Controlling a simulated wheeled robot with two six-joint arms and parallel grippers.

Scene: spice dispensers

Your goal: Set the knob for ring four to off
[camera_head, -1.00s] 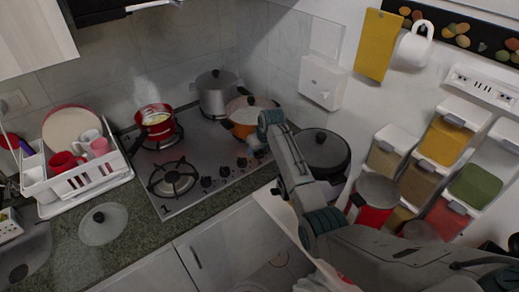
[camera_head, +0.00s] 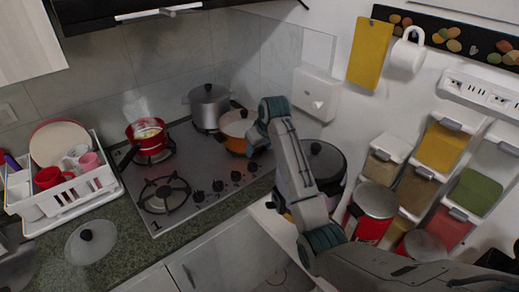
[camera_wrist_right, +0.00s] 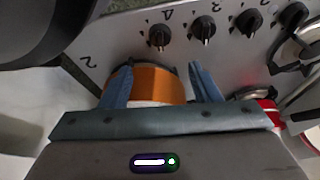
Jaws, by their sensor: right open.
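The stove's control panel has a row of black knobs. The label "4" shows beside the leftmost knob (camera_wrist_right: 159,37) in the right wrist view. That knob appears as the rightmost one (camera_head: 252,167) in the head view; its exact setting is hard to read. My right gripper (camera_head: 257,142) hangs above the stove's right front, beside the orange pot (camera_head: 234,130) and near this knob. In the wrist view its two fingers (camera_wrist_right: 161,82) are spread, with nothing gripped; the orange pot (camera_wrist_right: 158,86) shows behind them. The knob lies beyond the fingers, apart from them. My left gripper is out of view.
A red pot (camera_head: 148,136) and a grey pot (camera_head: 209,106) stand on the stove's back. The front-left burner (camera_head: 165,194) is bare. A black-lidded pot (camera_head: 325,160) stands right of my right arm. A white dish rack (camera_head: 82,190) is at the left.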

